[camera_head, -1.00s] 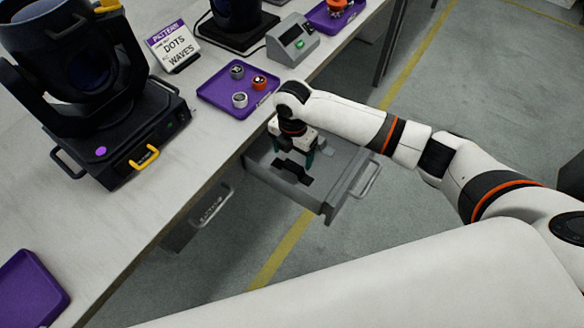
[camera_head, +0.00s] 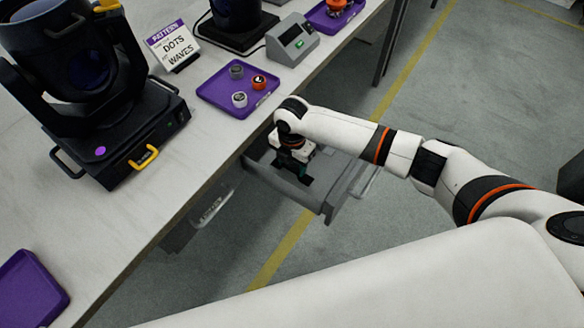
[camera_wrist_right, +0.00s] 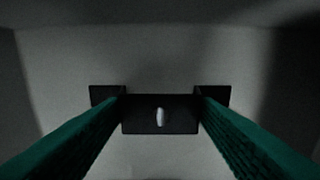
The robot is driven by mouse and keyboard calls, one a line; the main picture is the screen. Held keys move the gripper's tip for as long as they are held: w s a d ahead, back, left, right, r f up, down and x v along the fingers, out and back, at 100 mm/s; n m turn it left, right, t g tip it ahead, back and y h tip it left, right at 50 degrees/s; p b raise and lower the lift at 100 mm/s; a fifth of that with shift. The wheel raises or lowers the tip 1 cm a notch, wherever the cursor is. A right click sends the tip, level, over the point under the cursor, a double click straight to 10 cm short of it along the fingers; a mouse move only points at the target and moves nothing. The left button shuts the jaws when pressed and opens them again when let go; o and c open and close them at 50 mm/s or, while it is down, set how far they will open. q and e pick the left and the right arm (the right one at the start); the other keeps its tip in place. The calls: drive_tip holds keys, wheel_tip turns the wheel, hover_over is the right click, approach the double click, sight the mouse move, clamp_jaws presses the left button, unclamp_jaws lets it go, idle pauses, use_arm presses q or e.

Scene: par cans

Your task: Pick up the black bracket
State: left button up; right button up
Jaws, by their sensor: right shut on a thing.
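The black bracket (camera_wrist_right: 160,127) lies in the open grey drawer (camera_head: 331,207) below the bench top. In the right wrist view it is a dark stepped piece with a pale slot in its middle and a flange on each side. My right gripper (camera_wrist_right: 160,112) has its green fingers on both sides of the raised middle part, shut on it. In the head view the right gripper (camera_head: 293,170) reaches down into the drawer, and the arm hides part of the bracket. My left gripper is not in view.
The bench edge runs close beside the drawer. On the bench are a purple tray (camera_head: 214,100) with three small round parts, a grey box with a screen (camera_head: 293,38), a sign (camera_head: 172,46) and a large black lamp (camera_head: 130,130). A second drawer handle (camera_head: 214,207) shows below.

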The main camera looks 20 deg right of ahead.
sight(292, 166)
wheel_tip(292, 166, up, 10)
drive_tip(key=shift+p, duration=0.3)
idle(0.3)
idle(0.4)
